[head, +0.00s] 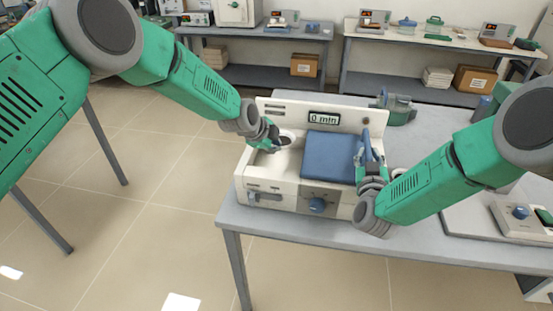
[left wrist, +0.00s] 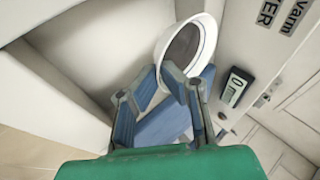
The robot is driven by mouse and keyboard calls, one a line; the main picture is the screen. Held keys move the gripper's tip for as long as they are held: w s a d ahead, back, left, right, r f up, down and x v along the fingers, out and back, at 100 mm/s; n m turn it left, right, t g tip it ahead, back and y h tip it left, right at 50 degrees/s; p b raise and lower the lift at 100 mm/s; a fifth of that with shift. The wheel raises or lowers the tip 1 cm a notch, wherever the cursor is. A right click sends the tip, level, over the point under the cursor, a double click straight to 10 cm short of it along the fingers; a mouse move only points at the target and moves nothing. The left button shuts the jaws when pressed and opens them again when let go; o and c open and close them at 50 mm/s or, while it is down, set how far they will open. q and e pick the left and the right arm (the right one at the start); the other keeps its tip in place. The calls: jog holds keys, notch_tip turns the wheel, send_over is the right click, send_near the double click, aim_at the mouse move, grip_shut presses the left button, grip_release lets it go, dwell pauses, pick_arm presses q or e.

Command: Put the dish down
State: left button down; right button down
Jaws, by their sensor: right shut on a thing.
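A white round dish (head: 287,138) is in the left recess of a white bench device (head: 262,187) with a "0 min" display (head: 324,117). In the left wrist view the dish (left wrist: 187,48) shows its white rim and grey inside, just beyond my left gripper's fingertips. My left gripper (head: 271,143) reaches down into the recess; its blue fingers (left wrist: 183,78) are spread apart, close to the rim. Whether they touch it is unclear. A blue lid (head: 328,157) lies right of the recess. My right gripper (head: 367,149) is shut at its right edge; the contact is partly hidden.
The device stands near the front left corner of a grey table (head: 300,227). A green and grey machine (head: 395,106) is behind it. A white unit with a blue knob (head: 520,217) is at the right. Back benches are far off.

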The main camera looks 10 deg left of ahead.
pick_arm(q)
jog(key=shift+d+f, duration=0.1)
jog(key=shift+f, duration=2.3)
pick_arm(e)
jog(key=shift+d+f, duration=0.2)
pick_arm(q)
jog(key=shift+f, duration=0.1)
jog(key=c, duration=1.7)
grip_release()
jog(key=shift+s+r, duration=0.15)
jog(key=shift+r, duration=0.2)
jog(key=v, duration=1.1)
jog(key=shift+a+r, duration=0.2)
